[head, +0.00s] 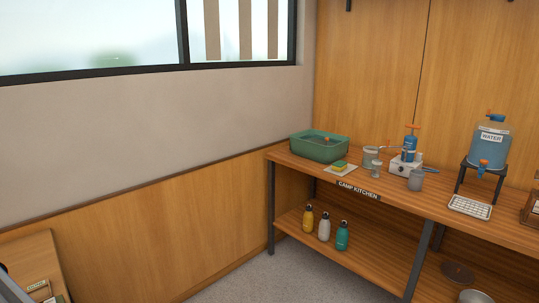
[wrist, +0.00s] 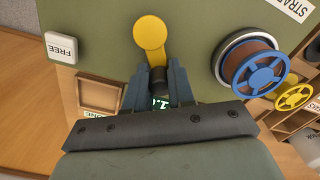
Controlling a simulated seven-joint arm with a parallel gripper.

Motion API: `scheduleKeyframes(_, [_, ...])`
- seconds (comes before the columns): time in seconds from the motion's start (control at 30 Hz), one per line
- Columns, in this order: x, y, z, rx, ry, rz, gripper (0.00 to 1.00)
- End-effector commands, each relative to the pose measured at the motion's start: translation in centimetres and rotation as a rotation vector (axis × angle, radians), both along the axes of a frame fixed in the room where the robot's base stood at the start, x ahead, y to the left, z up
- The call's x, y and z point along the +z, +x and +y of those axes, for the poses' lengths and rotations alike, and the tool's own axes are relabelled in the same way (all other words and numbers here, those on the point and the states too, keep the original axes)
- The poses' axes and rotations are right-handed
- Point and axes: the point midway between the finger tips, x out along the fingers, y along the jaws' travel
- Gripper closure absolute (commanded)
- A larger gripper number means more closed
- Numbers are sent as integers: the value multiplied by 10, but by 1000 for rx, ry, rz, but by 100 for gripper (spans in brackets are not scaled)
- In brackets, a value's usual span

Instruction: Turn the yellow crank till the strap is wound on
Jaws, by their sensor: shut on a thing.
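In the wrist view, the yellow crank (wrist: 150,36) has a round hub and a short arm on a green panel (wrist: 105,25). The arm points down in the picture to a dark handle (wrist: 158,79). My gripper (wrist: 158,84) is shut on this handle, with a finger on each side. To the right, a spool with a blue spoked face (wrist: 259,77) carries brown strap (wrist: 250,56) inside a pale rim. Where the strap's loose end lies cannot be told. The head view shows neither the crank nor my gripper.
In the wrist view, a white FREE block (wrist: 61,48) is on the left, and a yellow spoked wheel (wrist: 295,97) and wooden trays are at the right. A green-lit display shows partly between my fingers. The head view shows a camp kitchen table (head: 405,199) with goods.

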Motion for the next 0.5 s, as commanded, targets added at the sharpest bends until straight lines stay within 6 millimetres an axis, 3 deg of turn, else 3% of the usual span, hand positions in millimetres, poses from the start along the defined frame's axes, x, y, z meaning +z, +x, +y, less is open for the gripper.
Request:
scheduleKeyframes(0.17, [0, 0, 0, 0, 0, 0, 100])
scheduleKeyframes(0.5, [0, 1, 0, 0, 0, 0, 100])
